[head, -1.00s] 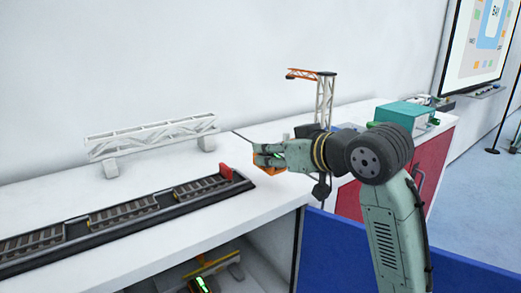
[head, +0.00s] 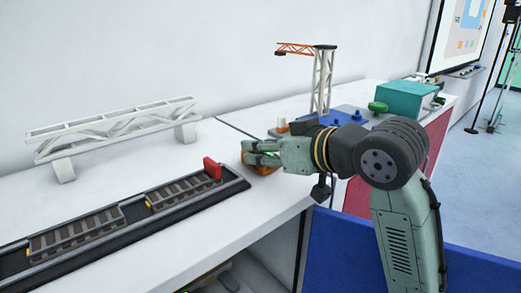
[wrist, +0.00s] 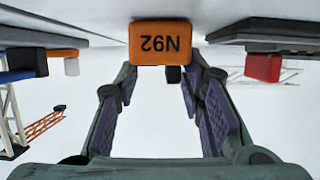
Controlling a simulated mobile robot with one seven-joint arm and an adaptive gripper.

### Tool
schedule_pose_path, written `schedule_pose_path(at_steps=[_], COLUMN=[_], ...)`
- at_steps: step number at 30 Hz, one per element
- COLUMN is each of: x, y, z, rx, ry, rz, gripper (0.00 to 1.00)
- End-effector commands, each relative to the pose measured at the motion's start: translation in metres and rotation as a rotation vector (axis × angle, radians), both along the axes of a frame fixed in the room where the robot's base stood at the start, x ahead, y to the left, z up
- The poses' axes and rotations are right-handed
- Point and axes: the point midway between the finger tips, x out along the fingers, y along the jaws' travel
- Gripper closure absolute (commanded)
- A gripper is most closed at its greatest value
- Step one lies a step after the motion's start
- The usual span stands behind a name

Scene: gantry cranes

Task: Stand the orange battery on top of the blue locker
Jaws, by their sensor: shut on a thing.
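My gripper (head: 258,155) is shut on the orange battery (wrist: 160,43), a block with dark characters that read upside down in the wrist view. In the head view, part of the battery (head: 262,170) shows under the fingertips, low over the white top (head: 235,218). I cannot tell if it touches that top. A blue panel (head: 350,245) stands at the front of the white unit, beside the red-fronted cabinet (head: 437,140). It looks like the blue locker's door, and my arm partly covers it.
A track with a red stop (head: 212,168) lies left of my gripper. A white truss bridge (head: 115,130) stands behind it. A crane tower (head: 322,80), a green knob (head: 378,107) and a teal box (head: 405,98) stand to the right.

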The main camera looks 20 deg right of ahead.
Motion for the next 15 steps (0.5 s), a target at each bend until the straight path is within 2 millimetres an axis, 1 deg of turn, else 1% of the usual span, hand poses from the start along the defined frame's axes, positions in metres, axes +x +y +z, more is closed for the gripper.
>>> schedule_pose_path(at_steps=[5, 9, 10, 15], x=[0.0003, 0.0005, 0.0005, 0.0005], y=[0.0002, 0.0005, 0.0005, 0.0004], z=[0.0010, -0.0038, -0.0031, -0.0027], rx=[0.001, 0.001, 0.000, 0.000], ry=[-0.001, -0.001, 0.000, 0.000], rz=[0.001, 0.001, 0.001, 0.001], gripper=[0.98, 0.98, 0.63, 0.51])
